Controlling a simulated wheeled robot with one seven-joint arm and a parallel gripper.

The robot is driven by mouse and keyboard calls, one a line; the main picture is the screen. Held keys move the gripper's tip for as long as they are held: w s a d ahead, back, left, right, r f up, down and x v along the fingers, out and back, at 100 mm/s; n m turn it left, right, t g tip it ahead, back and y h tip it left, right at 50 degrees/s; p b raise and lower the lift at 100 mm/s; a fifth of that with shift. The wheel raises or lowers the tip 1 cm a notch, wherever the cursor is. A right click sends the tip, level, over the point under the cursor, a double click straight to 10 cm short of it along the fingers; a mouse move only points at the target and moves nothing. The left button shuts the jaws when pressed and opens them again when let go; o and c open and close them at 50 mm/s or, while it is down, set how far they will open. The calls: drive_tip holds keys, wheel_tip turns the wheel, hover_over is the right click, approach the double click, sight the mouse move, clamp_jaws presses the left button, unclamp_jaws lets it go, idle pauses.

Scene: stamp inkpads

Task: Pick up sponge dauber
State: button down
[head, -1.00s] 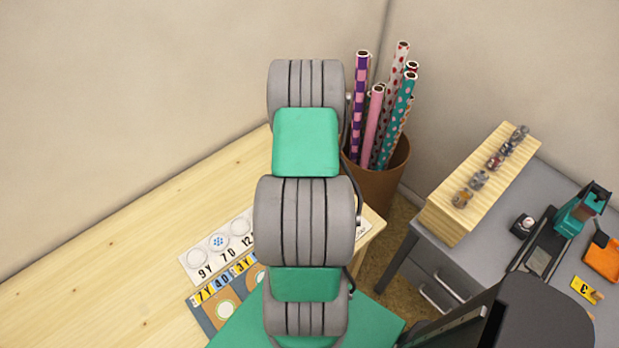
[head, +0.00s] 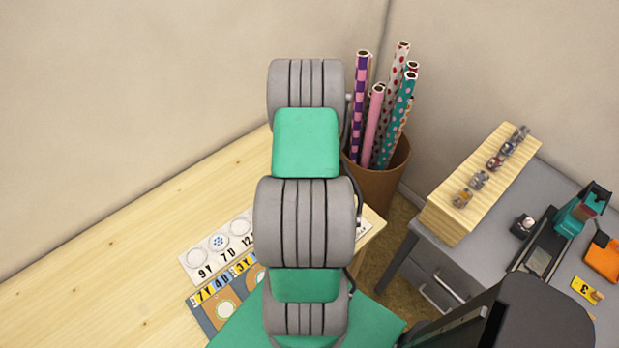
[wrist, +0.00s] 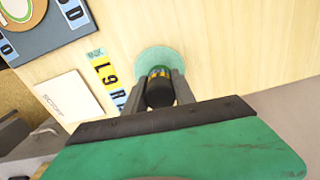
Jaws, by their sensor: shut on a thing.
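A round pale teal disc (wrist: 153,55) shows just beyond the dauber, over the wooden table. I cannot tell whether the dauber touches the disc or the table. In the head view, my arm hides the gripper and the dauber.
A lettered strip (wrist: 105,80) and a white card (wrist: 68,95) lie beside the gripper. A grey-blue board (wrist: 45,35) is at upper left. In the head view, a brown bin (head: 392,165) of rolls stands past the wooden table (head: 110,255); the table's left part is clear.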

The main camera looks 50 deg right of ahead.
drive_tip(key=shift+d+r, duration=0.1)
drive_tip(key=shift+r, duration=0.25)
drive_tip(key=s+a+r+b, duration=0.3)
drive_tip(key=s+a+r, duration=0.6)
drive_tip(key=r, duration=0.3)
drive_tip(key=shift+s+a+b, duration=0.3)
drive_tip(key=shift+s+a, duration=0.05)
drive_tip(key=shift+s, duration=0.3)
